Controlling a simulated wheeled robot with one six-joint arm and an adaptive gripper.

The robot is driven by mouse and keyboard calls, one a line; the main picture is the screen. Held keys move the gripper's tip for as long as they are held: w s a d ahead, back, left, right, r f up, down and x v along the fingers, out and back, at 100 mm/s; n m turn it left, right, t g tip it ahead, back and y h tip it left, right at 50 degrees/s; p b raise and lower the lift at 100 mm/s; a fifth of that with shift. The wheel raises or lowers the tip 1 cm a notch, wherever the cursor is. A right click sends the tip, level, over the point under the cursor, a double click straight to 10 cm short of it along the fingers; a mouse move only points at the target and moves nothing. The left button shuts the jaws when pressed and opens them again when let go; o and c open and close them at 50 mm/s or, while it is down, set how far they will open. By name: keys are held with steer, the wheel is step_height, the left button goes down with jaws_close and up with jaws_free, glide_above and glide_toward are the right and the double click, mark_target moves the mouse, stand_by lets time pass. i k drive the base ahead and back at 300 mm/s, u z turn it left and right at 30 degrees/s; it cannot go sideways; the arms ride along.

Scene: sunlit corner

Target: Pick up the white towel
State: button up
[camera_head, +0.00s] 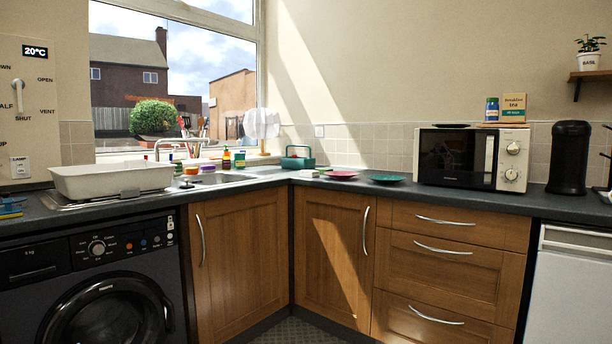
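A white cloth that looks like the towel (261,123) hangs in the corner, at the right edge of the window, above the back of the worktop. It hangs in loose folds, and what it hangs from is too small to make out. My gripper and arm are not in view.
The dark worktop (460,196) runs round the corner above wooden cupboards. Left of the cloth are the sink (215,178) with bottles and a white basin (112,180). A green caddy (298,158) stands below it. Plates, a microwave (472,158) and a black machine (569,158) stand to the right.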

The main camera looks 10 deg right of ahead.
mark_target(311, 173)
steer(key=u, duration=0.3)
steer(key=i, duration=1.65)
steer(key=z, duration=0.5)
steer(key=i, duration=1.5)
steer(key=z, duration=0.65)
